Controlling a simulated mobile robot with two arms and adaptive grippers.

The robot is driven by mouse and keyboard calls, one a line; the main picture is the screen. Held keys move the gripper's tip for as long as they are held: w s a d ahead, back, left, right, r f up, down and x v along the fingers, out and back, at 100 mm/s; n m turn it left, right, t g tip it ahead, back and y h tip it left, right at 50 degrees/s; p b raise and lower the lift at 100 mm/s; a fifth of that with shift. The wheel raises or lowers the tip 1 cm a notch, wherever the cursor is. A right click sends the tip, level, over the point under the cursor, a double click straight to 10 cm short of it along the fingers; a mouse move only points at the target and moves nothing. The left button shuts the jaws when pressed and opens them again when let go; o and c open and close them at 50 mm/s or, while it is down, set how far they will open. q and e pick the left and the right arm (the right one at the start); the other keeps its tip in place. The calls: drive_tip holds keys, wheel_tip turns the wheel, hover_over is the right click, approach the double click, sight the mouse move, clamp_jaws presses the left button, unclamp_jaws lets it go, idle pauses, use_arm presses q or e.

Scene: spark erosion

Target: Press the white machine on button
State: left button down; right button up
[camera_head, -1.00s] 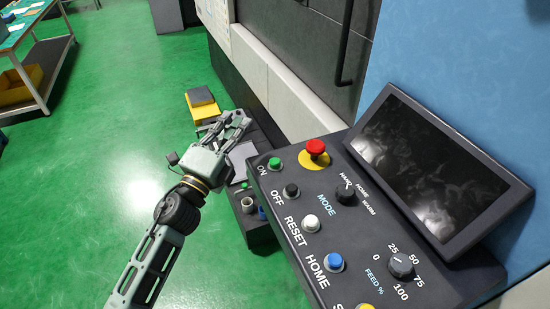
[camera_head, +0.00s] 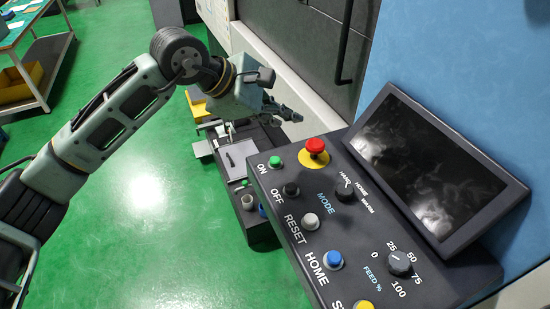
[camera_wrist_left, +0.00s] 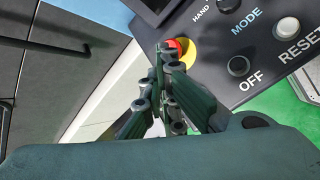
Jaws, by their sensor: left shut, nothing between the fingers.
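The control panel (camera_head: 291,239) has a column of buttons. A green button (camera_head: 275,161) sits by the label ON. A white button (camera_head: 310,221) sits by RESET and also shows in the left wrist view (camera_wrist_left: 287,27). My left gripper (camera_head: 295,115) is shut and empty beyond the far end of the panel, above and beyond the green button. In the left wrist view its fingertips (camera_wrist_left: 163,48) overlap the red stop button (camera_wrist_left: 182,46); whether they touch it I cannot tell. The green button is hidden in that view. My right gripper is out of view.
A red stop button (camera_head: 316,147) on a yellow disc rises near the green button. A black button (camera_head: 291,189), a blue button (camera_head: 334,260) and a mode knob (camera_head: 346,189) are close by. A dark screen (camera_head: 429,172) stands behind. A low bench (camera_head: 259,237) stands left of the panel.

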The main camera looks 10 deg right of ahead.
use_arm(q)
drive_tip(key=shift+f, duration=0.1)
drive_tip(key=b, duration=0.4)
hover_over(275, 162)
drive_tip(key=d, duration=0.1)
drive_tip(key=f, duration=0.7)
drive_tip(key=shift+s+d+f, duration=0.1)
drive_tip(key=shift+s+f, duration=0.25)
drive_tip(key=shift+f+b, duration=0.45)
drive_tip(key=shift+f, duration=0.1)
drive_tip(key=shift+r, duration=0.1)
drive_tip(key=shift+f+b, duration=0.45)
drive_tip(key=shift+b, duration=0.25)
